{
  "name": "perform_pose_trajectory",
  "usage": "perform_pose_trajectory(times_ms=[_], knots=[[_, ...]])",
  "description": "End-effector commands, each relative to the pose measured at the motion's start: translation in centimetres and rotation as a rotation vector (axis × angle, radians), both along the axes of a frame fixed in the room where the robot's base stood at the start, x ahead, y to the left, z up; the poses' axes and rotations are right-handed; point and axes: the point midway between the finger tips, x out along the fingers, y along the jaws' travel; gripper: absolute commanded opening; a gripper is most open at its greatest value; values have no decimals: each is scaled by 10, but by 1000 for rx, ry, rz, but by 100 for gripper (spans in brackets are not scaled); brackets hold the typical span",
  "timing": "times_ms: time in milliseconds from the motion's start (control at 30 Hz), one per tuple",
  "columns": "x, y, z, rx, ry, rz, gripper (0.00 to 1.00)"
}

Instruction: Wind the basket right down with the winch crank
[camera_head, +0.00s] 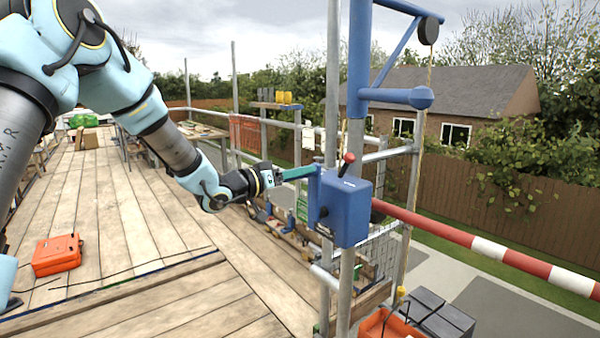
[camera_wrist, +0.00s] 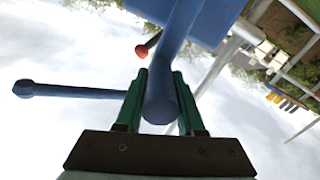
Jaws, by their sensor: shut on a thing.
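The blue winch box (camera_head: 345,208) is mounted on the scaffold post, with a dark lever ending in a red knob (camera_head: 348,158) on top. The red knob also shows in the wrist view (camera_wrist: 142,50). My gripper (camera_head: 314,171) reaches in from the left, its green fingers shut at the winch's left side. In the wrist view the fingers (camera_wrist: 160,78) have a thick blue round bar (camera_wrist: 160,100) between them in the picture. The crank grip is mostly hidden by the fingers and winch. An orange container (camera_head: 385,325), possibly the basket, is partly visible low down, cut off by the frame.
A blue hoist post (camera_head: 358,60) with a pulley (camera_head: 428,30) and rope stands above the winch. A red-and-white barrier pole (camera_head: 490,247) runs right. Grey blocks (camera_head: 440,315) lie below. An orange case (camera_head: 57,255) sits on the plank deck (camera_head: 130,220), which has free room.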

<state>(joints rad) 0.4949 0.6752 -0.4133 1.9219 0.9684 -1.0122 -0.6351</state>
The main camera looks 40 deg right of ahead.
Motion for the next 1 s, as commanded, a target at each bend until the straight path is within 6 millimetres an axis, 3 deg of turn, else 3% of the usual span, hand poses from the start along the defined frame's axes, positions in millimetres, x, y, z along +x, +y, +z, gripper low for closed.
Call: perform_pose_trajectory(times_ms=[33,300,667,1000], knots=[[3,3,-9,16,4,6,38],[1,2,-6,11,3,4,67],[2,10,-6,9,3,3,67],[6,74,-7,9,0,5,67]])
